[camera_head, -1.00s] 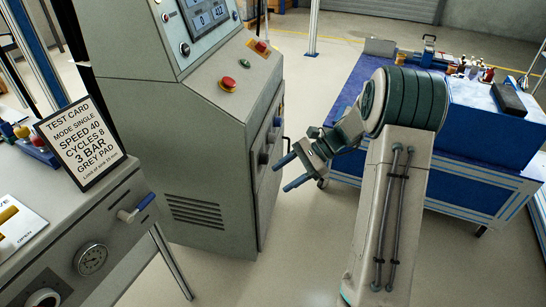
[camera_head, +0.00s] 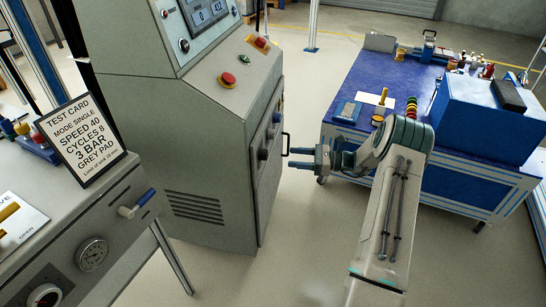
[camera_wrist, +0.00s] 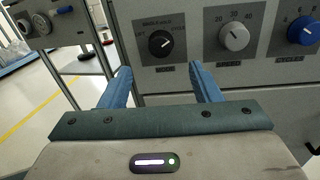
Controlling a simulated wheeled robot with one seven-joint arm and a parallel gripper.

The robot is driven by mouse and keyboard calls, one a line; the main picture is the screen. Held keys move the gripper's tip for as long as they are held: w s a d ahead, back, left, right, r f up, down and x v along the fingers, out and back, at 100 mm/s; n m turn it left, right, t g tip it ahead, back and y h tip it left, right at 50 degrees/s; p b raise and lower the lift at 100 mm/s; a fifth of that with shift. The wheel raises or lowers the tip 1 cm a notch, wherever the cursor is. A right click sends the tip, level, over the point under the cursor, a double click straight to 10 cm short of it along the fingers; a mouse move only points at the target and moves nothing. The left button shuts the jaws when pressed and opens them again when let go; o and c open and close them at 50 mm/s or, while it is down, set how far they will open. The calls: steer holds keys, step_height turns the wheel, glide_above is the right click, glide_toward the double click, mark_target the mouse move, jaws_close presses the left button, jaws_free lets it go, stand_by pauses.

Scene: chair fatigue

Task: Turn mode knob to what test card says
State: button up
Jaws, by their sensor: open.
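The test card (camera_head: 80,139) stands on the bench at left and reads mode single, speed 40, cycles 8, 3 bar, grey pad. The black mode knob (camera_wrist: 161,44) is on the cabinet's side panel; its pale mark seems to point up and right. My gripper (camera_head: 291,158) is open and empty, facing the panel. In the wrist view my gripper (camera_wrist: 160,68) has its blue fingers apart, below and either side of the knob, not touching it.
A grey knob (camera_wrist: 233,37) and a blue knob (camera_wrist: 302,31) sit right of the black one. The blue workbench (camera_head: 360,72) stands behind my arm. Open floor lies in front of the cabinet.

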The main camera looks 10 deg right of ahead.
mark_target(264, 154)
steer(key=b+x, duration=0.1)
steer(key=x, duration=0.7)
steer(key=shift+a, duration=0.2)
steer(key=shift+d, duration=0.1)
steer(key=c, duration=1)
